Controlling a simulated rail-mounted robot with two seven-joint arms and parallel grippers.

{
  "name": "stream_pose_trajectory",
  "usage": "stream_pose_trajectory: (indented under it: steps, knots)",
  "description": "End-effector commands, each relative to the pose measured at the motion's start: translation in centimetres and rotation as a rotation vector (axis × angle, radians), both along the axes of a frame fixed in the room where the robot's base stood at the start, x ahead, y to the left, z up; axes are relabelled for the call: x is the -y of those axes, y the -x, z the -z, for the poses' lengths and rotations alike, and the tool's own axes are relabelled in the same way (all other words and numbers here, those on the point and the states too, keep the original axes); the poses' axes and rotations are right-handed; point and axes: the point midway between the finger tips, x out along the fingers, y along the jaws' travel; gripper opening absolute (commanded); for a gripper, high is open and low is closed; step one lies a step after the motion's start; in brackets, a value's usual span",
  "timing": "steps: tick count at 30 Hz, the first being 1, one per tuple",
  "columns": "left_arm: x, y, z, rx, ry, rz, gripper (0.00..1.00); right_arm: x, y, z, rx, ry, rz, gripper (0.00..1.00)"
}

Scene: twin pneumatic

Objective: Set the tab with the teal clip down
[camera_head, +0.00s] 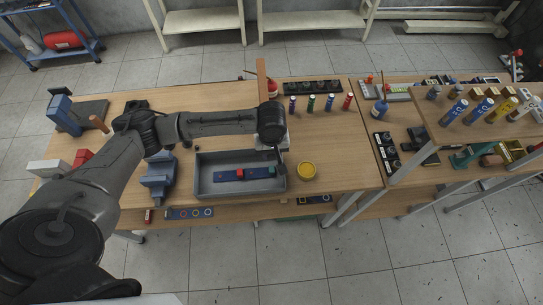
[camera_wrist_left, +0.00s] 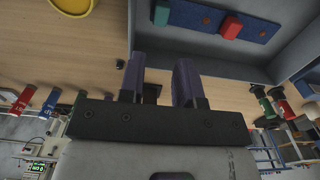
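A blue tab (camera_head: 228,178) lies in the grey tray (camera_head: 212,189). A red block (camera_head: 240,173) sits near its middle and a teal clip (camera_head: 272,170) at its right end. In the left wrist view the blue tab (camera_wrist_left: 200,17), red block (camera_wrist_left: 231,27) and teal clip (camera_wrist_left: 161,13) show at the top. My left gripper (camera_head: 279,161) is over the tray's right end, close to the teal clip. In the left wrist view its two purple fingers (camera_wrist_left: 160,80) stand apart, with nothing seen gripped between them. My right gripper is not in view.
A yellow round dish (camera_head: 306,170) stands right of the tray and a blue vise (camera_head: 158,176) left of it. Several coloured cylinders (camera_head: 311,103) stand behind, near an upright wooden post (camera_head: 261,80). The tabletop right of the dish is clear.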

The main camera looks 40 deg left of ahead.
Motion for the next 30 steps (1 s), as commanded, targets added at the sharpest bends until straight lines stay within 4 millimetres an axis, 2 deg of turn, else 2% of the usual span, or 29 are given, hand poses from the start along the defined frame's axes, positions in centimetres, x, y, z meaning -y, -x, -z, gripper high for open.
stream_pose_trajectory:
  steps: [3, 9, 13, 16, 20, 24, 27, 30]
  knots:
    - [0.0, -0.1, -1.3, 0.001, 0.0, 0.0, 0.31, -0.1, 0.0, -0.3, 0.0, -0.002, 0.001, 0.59]
    - [0.0, 0.0, -2.1, 0.001, 0.0, 0.0, 0.31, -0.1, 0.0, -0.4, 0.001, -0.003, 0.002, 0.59]
    - [0.5, 0.2, -1.8, 0.002, 0.006, 0.021, 0.31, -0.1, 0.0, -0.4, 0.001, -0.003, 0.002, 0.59]
    - [2.3, 1.3, -0.7, 0.015, 0.031, 0.111, 0.31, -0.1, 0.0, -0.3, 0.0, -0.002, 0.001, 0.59]
    - [6.5, 4.1, 1.3, 0.07, 0.091, 0.328, 0.31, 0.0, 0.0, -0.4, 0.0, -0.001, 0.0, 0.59]
    - [10.7, 8.0, 2.9, 0.178, 0.154, 0.572, 0.31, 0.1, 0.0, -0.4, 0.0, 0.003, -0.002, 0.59]
    - [12.4, 10.8, 3.4, 0.262, 0.167, 0.7, 0.31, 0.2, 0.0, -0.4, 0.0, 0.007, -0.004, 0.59]
    - [12.7, 13.6, 3.6, 0.329, 0.147, 0.792, 0.31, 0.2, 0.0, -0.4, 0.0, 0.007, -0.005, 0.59]
